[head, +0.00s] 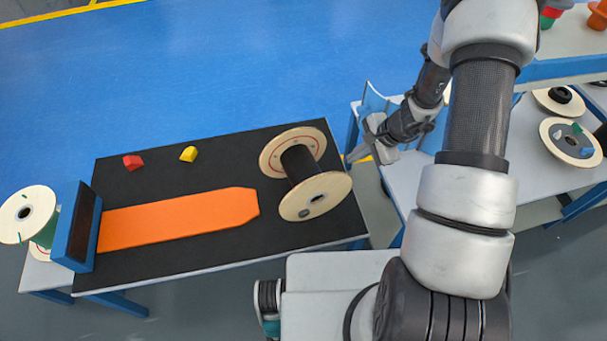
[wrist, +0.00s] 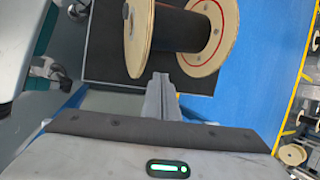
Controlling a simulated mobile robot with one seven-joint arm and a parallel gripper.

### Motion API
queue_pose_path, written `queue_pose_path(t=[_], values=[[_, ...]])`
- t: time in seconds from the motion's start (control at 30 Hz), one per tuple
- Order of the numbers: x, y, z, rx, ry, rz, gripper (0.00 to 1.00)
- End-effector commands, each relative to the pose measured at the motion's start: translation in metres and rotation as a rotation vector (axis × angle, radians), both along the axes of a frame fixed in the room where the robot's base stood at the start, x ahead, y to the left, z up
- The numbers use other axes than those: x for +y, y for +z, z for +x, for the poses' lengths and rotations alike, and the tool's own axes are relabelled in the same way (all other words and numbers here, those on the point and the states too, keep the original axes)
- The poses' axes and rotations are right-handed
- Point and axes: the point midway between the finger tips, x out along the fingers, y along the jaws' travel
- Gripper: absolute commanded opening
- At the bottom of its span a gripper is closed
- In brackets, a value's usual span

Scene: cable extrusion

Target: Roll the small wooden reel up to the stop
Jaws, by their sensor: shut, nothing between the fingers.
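The small wooden reel (head: 299,167), with pale flanges and a dark wound core, lies on its rims at the right end of the black-topped table (head: 150,185). The stop (head: 76,228), a blue block with a dark face, stands at the table's left end. An orange strip (head: 175,220) runs from the stop toward the reel. My gripper (head: 352,158) is shut and empty, just right of the reel. In the wrist view the shut fingers (wrist: 160,82) point at the reel's core (wrist: 172,28), between its two flanges; I cannot tell whether they touch.
Another reel (head: 27,214) stands left of the stop. A side table (head: 430,190) holding reels is at the right. Blue floor lies behind.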

Motion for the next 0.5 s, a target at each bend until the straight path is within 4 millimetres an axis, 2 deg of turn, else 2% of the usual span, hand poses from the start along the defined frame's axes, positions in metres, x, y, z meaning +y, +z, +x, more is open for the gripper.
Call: queue_pose_path(t=[0.5], values=[[0.030, -0.073, 0.019, 0.000, 0.004, 0.001, 0.00]])
